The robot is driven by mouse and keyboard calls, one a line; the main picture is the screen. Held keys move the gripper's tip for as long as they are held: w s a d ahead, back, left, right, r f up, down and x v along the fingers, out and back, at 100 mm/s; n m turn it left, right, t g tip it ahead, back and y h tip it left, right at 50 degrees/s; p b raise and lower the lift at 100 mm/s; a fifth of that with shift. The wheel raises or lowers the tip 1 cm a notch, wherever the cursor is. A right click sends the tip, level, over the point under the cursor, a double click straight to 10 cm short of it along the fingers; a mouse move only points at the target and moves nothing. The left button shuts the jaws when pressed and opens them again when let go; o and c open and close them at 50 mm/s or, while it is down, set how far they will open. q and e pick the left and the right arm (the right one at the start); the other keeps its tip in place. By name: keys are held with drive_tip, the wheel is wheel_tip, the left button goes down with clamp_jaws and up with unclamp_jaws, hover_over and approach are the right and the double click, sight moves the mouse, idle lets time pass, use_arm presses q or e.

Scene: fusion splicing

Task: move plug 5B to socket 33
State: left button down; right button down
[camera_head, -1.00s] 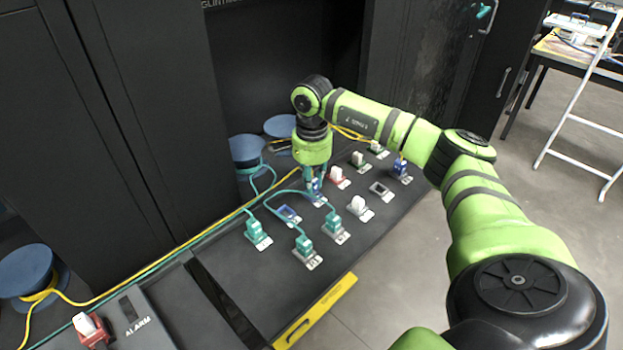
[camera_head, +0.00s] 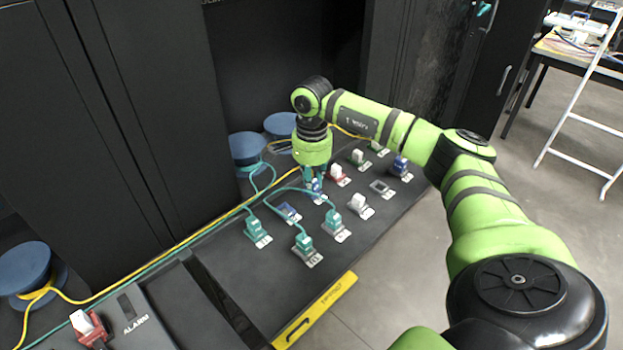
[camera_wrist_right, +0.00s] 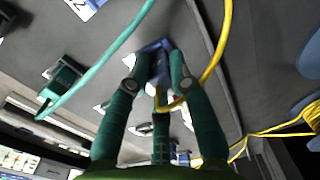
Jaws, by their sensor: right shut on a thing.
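My right gripper (camera_head: 314,182) points down at the back-middle of the black panel (camera_head: 262,270). In the right wrist view its two fingers (camera_wrist_right: 154,72) are shut on a blue plug (camera_wrist_right: 155,53), from which a yellow cable (camera_wrist_right: 168,106) loops away. The plug is at or just above the panel; I cannot tell whether it is seated. No label on it can be read, so I cannot confirm it as 5B. An empty blue-framed socket (camera_head: 288,213) lies front-left of the gripper, and an empty grey socket (camera_head: 380,188) lies to the right. Number 33 cannot be read. My left gripper is out of view.
Teal plugs (camera_head: 257,232) with cables stand at the front. White plugs (camera_head: 358,204), a red plug (camera_head: 337,174) and another blue plug (camera_head: 400,167) stand close by. Cable spools (camera_head: 247,150) sit behind. A black cabinet (camera_head: 110,110) borders the left.

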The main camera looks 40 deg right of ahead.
drive_tip(key=c, duration=1)
unclamp_jaws()
drive_tip(key=shift+c, duration=0.2)
wheel_tip(320, 180, up, 12)
